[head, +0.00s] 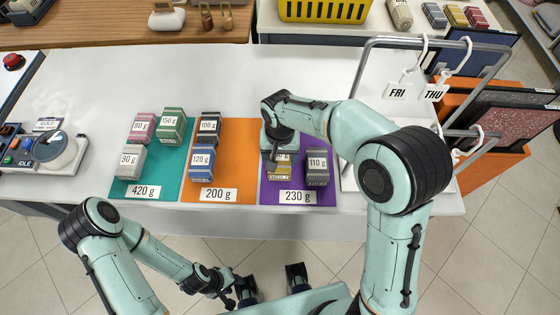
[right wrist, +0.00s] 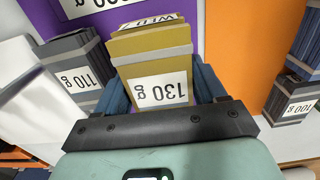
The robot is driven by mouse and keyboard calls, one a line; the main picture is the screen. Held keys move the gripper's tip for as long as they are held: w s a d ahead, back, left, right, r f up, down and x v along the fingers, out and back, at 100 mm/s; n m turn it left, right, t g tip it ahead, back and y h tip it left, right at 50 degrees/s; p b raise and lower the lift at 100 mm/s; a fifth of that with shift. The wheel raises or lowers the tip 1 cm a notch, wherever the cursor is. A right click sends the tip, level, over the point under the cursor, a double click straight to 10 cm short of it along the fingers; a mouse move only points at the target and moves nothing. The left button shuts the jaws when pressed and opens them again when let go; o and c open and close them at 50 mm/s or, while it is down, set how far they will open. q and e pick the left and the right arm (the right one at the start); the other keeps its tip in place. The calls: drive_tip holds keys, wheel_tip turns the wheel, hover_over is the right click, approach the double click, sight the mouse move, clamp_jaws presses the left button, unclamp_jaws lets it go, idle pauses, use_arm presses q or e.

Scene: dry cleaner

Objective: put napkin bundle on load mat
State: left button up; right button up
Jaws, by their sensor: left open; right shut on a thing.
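A yellow napkin bundle (head: 281,173) labelled 130 g sits between the fingers of my right gripper (head: 277,158), which is shut on it. The bundle also shows in the right wrist view (right wrist: 152,67), with a WED tag on its far end. It is over the purple load mat (head: 268,187) marked 230 g; I cannot tell whether it touches the mat. A grey 110 g bundle (head: 317,167) stands on that mat just right of it. My left gripper (head: 243,292) is open and empty, low in front of the table.
The teal mat (head: 122,191) marked 420 g holds several bundles. The orange mat (head: 237,167) marked 200 g holds two blue-black bundles (head: 202,158). A scale (head: 58,150) stands at left. A metal rack with FRI and THU tags (head: 397,90) stands at right.

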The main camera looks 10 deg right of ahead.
sight(280, 162)
drive_tip(key=shift+f, duration=1.6)
drive_tip(key=shift+f, duration=0.15)
drive_tip(key=o, duration=1.1)
drive_tip(key=shift+r, duration=0.3)
wheel_tip(280, 162, up, 12)
drive_tip(key=shift+f+p, duration=0.1)
drive_tip(key=shift+p, duration=0.5)
